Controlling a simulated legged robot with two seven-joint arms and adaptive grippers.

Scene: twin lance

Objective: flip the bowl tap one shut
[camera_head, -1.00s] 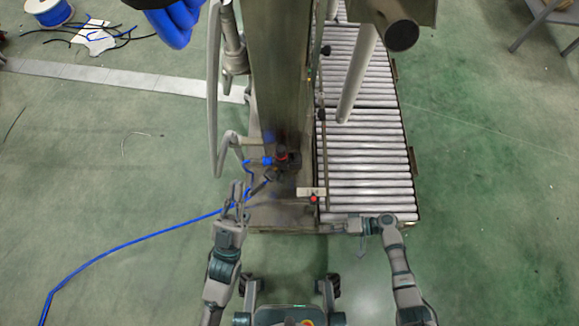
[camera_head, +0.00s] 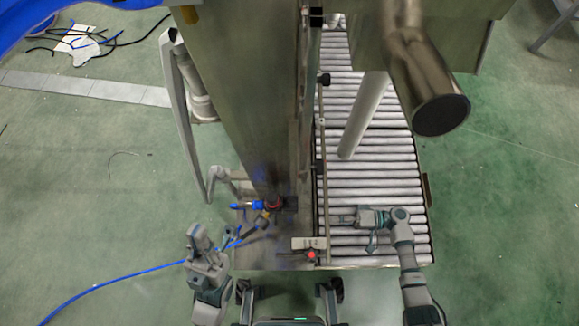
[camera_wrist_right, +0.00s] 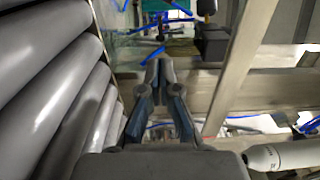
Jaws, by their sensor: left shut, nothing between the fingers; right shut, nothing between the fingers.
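Near the foot of the tall steel column, in the head view, sits a small cluster of valve fittings with a blue handle (camera_head: 246,206), a red part (camera_head: 273,203) and a yellowish part (camera_head: 262,218). I cannot tell which of these is bowl tap one, or its handle's exact position. My left gripper (camera_head: 230,236) is shut and empty, to the lower left of the cluster and apart from it. My right gripper (camera_head: 333,218) is shut and empty over the conveyor's left edge. Its closed fingertips show in the right wrist view (camera_wrist_right: 160,66), in front of a metal rail.
The steel column (camera_head: 240,90) rises in the middle. The roller conveyor (camera_head: 385,190) lies to its right, with a wide pipe (camera_head: 440,112) overhead. A small box with a red button (camera_head: 311,254) stands at the near edge. A blue hose (camera_head: 110,283) crosses the floor left.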

